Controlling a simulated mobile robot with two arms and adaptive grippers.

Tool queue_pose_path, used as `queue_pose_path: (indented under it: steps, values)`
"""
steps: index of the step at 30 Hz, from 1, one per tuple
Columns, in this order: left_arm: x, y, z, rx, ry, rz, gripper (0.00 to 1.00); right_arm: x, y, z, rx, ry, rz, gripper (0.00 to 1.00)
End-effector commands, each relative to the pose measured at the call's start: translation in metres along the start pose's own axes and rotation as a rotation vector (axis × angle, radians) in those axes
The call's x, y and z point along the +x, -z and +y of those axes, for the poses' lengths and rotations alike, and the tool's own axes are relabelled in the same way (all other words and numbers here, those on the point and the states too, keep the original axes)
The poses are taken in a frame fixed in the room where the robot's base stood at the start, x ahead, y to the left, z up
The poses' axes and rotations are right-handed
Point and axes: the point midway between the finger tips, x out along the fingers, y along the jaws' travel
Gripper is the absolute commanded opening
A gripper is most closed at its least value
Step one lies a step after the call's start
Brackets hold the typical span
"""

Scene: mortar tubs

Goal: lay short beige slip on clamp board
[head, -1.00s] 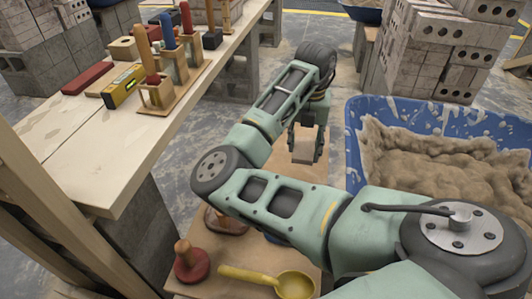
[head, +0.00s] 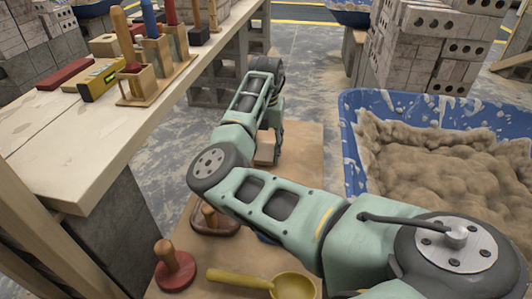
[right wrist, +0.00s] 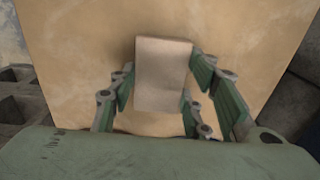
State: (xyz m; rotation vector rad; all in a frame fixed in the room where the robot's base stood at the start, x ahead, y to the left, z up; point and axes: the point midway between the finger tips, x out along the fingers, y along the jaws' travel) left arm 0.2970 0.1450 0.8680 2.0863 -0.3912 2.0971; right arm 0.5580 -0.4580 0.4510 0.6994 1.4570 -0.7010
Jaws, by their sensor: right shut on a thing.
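My right gripper (head: 272,135) is shut on a short beige slip (head: 265,152). In the right wrist view the slip (right wrist: 162,75) is a plain block between the green-padded fingers (right wrist: 165,95). Under it lies a flat tan board (head: 305,150), which fills much of the wrist view too (right wrist: 240,40). I see no clamps on it and cannot tell whether it is the clamp board. The slip looks close to this surface; I cannot tell whether they touch. My left gripper is not in view.
A blue tub (head: 349,150) of mortar (head: 430,160) stands right. A red wooden-handled tool (head: 175,272) and a yellow ladle (head: 290,287) lie on the tan surface's near part. A workbench (head: 90,150) on the left carries a tool rack (head: 160,85) and a level (head: 100,82).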

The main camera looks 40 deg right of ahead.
Motion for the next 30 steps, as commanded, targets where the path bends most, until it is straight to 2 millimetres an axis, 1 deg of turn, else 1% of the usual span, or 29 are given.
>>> queue_pose_path:
  steps: [1, 10, 16, 17, 21, 23, 30]
  values:
    - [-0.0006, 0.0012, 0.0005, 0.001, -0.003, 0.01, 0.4, 0.0052, -0.0003, 0.0003, 0.0, -0.001, -0.002, 0.12]
    - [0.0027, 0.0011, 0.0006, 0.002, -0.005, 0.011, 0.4, 0.005, -0.0002, 0.0001, 0.0, -0.001, -0.001, 0.12]
    - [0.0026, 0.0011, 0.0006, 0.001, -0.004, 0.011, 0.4, 0.0105, 0.0002, 0.0001, 0.0, -0.001, 0.0, 0.12]
    - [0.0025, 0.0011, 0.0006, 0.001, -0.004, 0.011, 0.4, 0.0105, 0.0002, 0.0001, 0.0, -0.001, 0.0, 0.47]
    - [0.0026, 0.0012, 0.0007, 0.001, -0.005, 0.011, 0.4, 0.0104, 0.0002, 0.0, 0.0, -0.001, 0.0, 0.59]
    - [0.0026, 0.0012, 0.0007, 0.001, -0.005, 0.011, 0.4, 0.0104, 0.0002, 0.0, 0.0, -0.001, 0.0, 0.63]
    - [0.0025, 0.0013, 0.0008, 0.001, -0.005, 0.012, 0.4, 0.0102, 0.0001, 0.0, 0.0, 0.0, 0.0, 0.63]
